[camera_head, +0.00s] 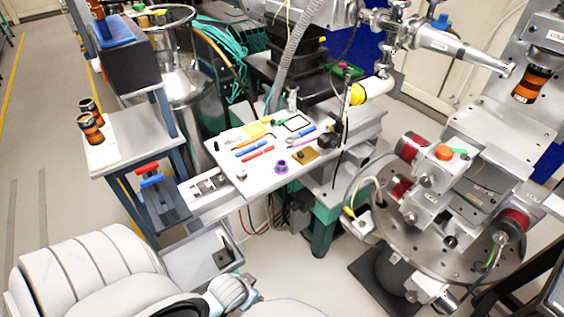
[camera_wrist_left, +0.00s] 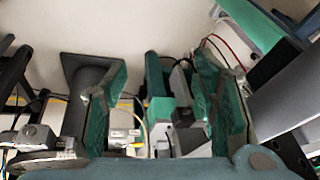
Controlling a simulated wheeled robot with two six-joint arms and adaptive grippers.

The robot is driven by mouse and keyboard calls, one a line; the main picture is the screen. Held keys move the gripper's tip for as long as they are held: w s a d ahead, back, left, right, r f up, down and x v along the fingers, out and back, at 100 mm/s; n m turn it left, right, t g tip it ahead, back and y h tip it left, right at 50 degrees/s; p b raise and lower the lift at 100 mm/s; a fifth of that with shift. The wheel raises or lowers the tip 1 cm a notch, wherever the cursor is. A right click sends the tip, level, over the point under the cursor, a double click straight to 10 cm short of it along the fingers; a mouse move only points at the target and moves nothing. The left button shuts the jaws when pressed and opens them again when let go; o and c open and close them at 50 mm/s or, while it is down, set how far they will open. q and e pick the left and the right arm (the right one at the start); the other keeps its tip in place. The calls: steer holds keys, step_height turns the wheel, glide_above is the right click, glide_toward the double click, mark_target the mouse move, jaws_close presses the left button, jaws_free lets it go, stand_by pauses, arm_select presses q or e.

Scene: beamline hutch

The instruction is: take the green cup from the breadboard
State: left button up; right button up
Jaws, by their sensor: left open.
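The pale breadboard (camera_head: 258,178) lies in the middle of the head view with small items on it. I cannot make out a green cup on it for certain; a small green item shows near its far edge, too small to tell. A purple ring-shaped thing (camera_head: 281,168) stands near its front edge. My left gripper (camera_wrist_left: 164,75) is open and empty in the left wrist view, its two teal fingers wide apart above the floor and some stand parts. It is not clearly seen in the head view. My right gripper is not in view.
Red pens (camera_head: 258,153) and blue pens lie on the breadboard. A side table (camera_head: 125,135) with two dark, orange-banded cylinders stands at the left. A round stage (camera_head: 400,240) with red-capped parts fills the right. A grey hose and a white pipe hang behind the board. Floor is clear at far left.

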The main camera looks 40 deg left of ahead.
arm_select(q)
steer(key=w+a+r+t+p, duration=0.15)
steer(key=w+r, duration=0.25)
steer(key=r, duration=0.9)
steer(key=n+t+b, duration=0.2)
steer(key=t+b, duration=0.4)
steer(key=t, duration=0.2)
glide_toward(284, 162)
steer(key=shift+y, duration=0.3)
steer(key=x, duration=0.7)
steer(key=shift+f, duration=0.3)
steer(key=shift+w+d+r, duration=0.1)
steer(key=c, duration=1.2)
